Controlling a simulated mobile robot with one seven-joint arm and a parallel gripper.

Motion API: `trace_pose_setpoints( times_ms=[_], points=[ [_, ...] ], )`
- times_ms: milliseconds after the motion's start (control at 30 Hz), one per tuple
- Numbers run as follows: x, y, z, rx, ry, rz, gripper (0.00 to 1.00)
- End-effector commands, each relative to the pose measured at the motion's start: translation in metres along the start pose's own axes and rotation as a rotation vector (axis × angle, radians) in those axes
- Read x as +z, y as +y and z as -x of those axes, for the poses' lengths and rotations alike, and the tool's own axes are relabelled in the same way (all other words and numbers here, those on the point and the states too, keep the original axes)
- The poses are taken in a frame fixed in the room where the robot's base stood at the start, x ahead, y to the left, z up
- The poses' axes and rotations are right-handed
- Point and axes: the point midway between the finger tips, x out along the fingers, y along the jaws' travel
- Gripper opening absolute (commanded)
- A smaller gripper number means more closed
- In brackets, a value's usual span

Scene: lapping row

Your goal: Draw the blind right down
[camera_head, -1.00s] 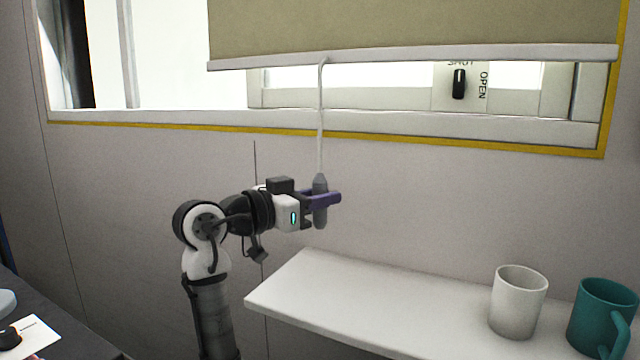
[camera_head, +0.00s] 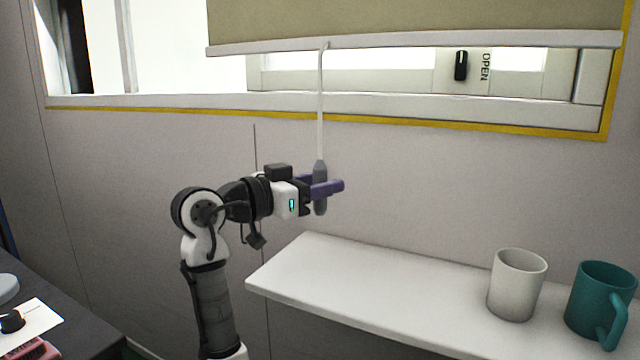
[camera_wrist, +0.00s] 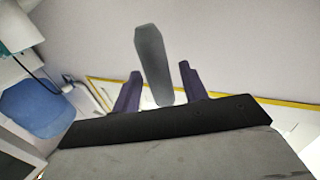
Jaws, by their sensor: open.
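The olive blind (camera_head: 420,20) hangs over the upper right of the window, its pale bottom bar (camera_head: 450,42) above the sill with a strip of bright window below. A pale cord (camera_head: 321,110) hangs from the bar to a grey pull handle (camera_head: 320,172). My gripper (camera_head: 325,187) is at the handle, its purple fingers on either side of it. In the wrist view, the handle (camera_wrist: 152,60) stands between the open fingers (camera_wrist: 160,88), with a gap visible on each side.
A white shelf (camera_head: 370,275) juts out below right of my gripper, with a white mug (camera_head: 516,285) and a teal mug (camera_head: 598,300) on it. A dark worktop (camera_head: 70,325) is at lower left. A black knob (camera_head: 461,66) marked OPEN is under the blind.

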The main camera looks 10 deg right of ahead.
Motion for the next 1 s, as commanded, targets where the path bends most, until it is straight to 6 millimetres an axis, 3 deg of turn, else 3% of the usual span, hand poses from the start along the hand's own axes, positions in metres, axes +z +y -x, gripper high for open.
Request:
trace_pose_setpoints(
  times_ms=[600,800,1000],
  points=[
    [0.0,-0.001,0.119,-0.003,0.001,0.0,0.43],
    [0.0,0.0,0.134,-0.002,0.001,0.0,0.43],
    [0.0,0.0,0.135,0.0,0.0,0.0,0.43]
  ],
)
